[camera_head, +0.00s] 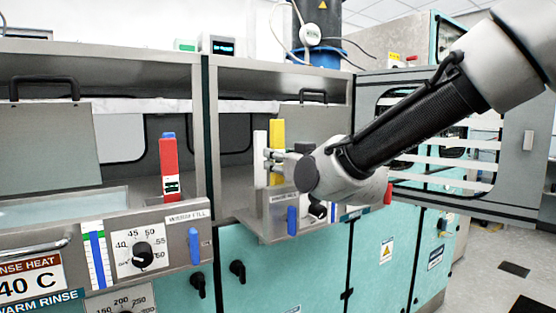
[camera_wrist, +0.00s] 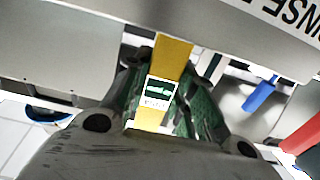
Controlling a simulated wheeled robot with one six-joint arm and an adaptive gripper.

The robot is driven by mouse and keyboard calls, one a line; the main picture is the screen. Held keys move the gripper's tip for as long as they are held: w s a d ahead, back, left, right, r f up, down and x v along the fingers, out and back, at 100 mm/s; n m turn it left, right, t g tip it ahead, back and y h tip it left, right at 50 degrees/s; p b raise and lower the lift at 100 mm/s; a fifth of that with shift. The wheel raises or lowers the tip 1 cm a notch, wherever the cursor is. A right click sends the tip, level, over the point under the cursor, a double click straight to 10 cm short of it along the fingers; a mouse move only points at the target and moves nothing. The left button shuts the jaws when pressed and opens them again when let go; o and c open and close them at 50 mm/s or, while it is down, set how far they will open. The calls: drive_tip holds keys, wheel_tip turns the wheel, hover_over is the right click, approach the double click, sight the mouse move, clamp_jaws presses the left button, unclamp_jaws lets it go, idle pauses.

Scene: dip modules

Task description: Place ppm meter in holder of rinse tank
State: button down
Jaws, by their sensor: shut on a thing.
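The yellow meter (camera_head: 277,140), which I take to be the ppm meter, stands about upright at the second tank in the head view. My gripper (camera_head: 273,160) is shut on it. In the wrist view the yellow meter (camera_wrist: 174,58) lies between the dark green finger pads of my gripper (camera_wrist: 165,88), with its small display facing the camera. A white upright strip (camera_head: 260,152) is just left of the meter; I cannot tell whether they touch. The meter's lower end is hidden behind the panel and my gripper, so I cannot tell whether it sits in a holder.
A red meter (camera_head: 169,170) stands upright at the left tank. A blue lever (camera_head: 292,220) and a dark knob (camera_head: 317,211) are on the panel below my gripper. A grey framed door (camera_head: 520,150) stands open at the right, behind my arm.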

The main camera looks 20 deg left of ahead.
drive_tip(key=shift+f, duration=0.5)
drive_tip(key=c, duration=1.2)
unclamp_jaws()
drive_tip(key=v, duration=0.8)
drive_tip(key=r+v, duration=0.1)
drive_tip(key=v, duration=0.3)
